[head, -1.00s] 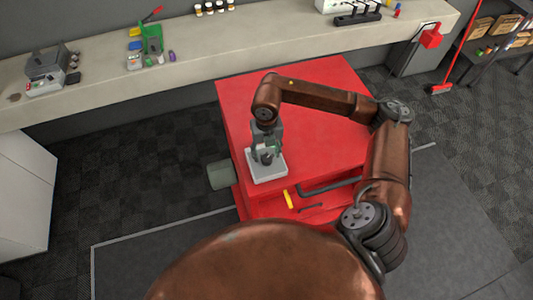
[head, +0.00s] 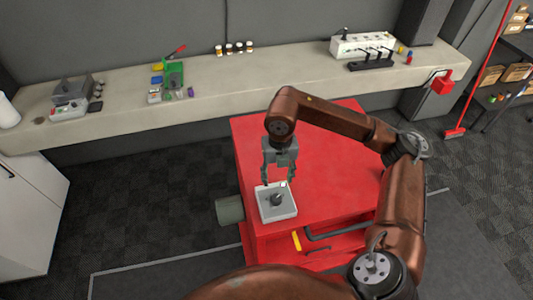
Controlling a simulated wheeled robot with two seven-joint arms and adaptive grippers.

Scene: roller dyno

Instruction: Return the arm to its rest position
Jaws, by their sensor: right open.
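My right arm comes in from the lower right and bends over the red cabinet (head: 335,190). My right gripper (head: 277,183) points down with its two fingers apart. It is empty and just above a small white tray (head: 288,213) on the cabinet's left front part. A small dark object (head: 276,199) stands in the tray, below the fingers and apart from them as far as I can see. My left gripper is not in view.
A long bench (head: 210,92) runs along the wall behind, with a green device (head: 174,73), several small bottles and a white box (head: 362,46). A yellow-handled tool (head: 296,241) lies at the cabinet's front. A red broom (head: 482,75) stands at right. Dark floor is clear at left.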

